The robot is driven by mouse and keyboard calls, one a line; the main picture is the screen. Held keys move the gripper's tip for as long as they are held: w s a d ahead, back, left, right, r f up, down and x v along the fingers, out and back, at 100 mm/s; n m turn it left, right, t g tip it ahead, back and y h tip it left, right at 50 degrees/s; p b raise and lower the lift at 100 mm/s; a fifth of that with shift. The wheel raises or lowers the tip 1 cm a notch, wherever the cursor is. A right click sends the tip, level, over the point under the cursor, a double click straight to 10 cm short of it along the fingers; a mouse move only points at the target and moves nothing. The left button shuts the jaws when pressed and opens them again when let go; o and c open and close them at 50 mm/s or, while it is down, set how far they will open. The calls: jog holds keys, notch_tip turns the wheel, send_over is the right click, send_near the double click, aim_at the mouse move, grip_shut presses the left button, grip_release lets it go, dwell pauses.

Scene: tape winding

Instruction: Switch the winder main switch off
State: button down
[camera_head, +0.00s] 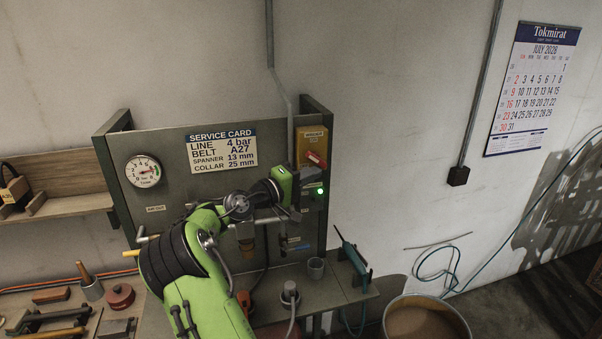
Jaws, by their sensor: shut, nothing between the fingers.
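The winder main switch (316,158) is a red handle on a yellow box (309,142) at the panel's upper right. The handle is tilted, its right end lower. A small label sits above it. A green lamp (320,191) is lit below the box. My green arm reaches up from the bottom of the picture. My gripper (305,180) is at its end, just below and left of the red handle. It is shut and empty. It is small and dark against the panel, and I cannot tell whether it touches anything.
The panel also carries a round gauge (143,171) and a service card (221,148). A grey cup (316,267) stands on the bench below. A blue-green tool (352,258) hangs at the bench's right end. A bucket (426,318) stands at lower right.

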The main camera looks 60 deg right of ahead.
jog(key=n+h+b, duration=0.1)
jog(key=h+b, duration=0.1)
jog(key=s+d+f+n+h+b, duration=0.1)
jog(key=b, duration=0.1)
jog(key=shift+d+g+h, duration=0.1)
jog(key=shift+g+h, duration=0.3)
jog(key=shift+r, duration=0.15)
jog(key=d+f+b+v, duration=0.1)
jog(key=b+v, duration=0.3)
jog(key=v, duration=0.8)
jog(key=shift+w+f, duration=0.2)
jog(key=shift+f, duration=0.35)
jog(key=shift+s, duration=0.1)
